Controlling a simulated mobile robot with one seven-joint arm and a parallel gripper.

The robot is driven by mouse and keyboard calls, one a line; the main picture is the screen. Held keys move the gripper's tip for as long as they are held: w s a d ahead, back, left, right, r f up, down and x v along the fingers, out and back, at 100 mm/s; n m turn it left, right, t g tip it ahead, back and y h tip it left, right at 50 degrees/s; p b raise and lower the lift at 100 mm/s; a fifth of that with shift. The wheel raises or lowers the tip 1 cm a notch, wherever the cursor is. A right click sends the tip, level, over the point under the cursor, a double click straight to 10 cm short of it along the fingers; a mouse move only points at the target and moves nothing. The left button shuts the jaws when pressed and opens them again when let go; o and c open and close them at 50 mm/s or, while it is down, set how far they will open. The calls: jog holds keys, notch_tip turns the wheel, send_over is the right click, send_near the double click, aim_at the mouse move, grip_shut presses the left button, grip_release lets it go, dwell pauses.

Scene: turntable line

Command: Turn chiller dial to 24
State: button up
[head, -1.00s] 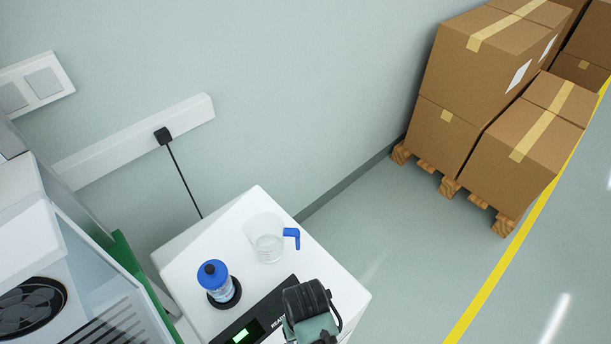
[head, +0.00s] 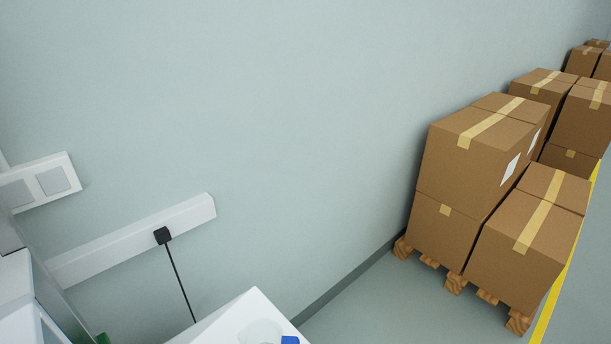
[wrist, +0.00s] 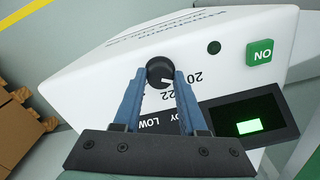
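The chiller dial (wrist: 160,72) is a round black knob on the white chiller (wrist: 115,58) in the wrist view. A small light pointer mark shows on its face, but I cannot read its setting exactly. The printed numbers 20 and 22 show to its lower right; no 24 is visible, and my fingers hide part of the scale. My gripper (wrist: 160,76) has its two blue fingers on either side of the dial, with slight gaps that look open; contact is not clear. My gripper is outside the head view.
A green ON button (wrist: 260,52) and a dark display (wrist: 248,120) with a lit green patch lie right of the dial. In the head view a clear beaker (head: 262,332) with a blue handle shows at the bottom edge. Stacked cartons (head: 470,160) stand right along the wall.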

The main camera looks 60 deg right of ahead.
grip_shut()
jog(key=shift+m, duration=0.4)
jog(key=m+p, duration=0.2)
jog(key=m, duration=0.2)
jog(key=shift+r+m+p, duration=0.15)
jog(key=shift+m+p, duration=0.25)
jog(key=m+p, duration=0.2)
jog(key=m, duration=0.4)
jog(key=m+p, duration=0.2)
jog(key=m, duration=0.4)
jog(key=shift+m, duration=0.3)
jog(key=m+p, duration=0.1)
jog(key=m, duration=0.4)
jog(key=shift+m, duration=0.3)
jog(key=o, duration=0.8)
grip_release()
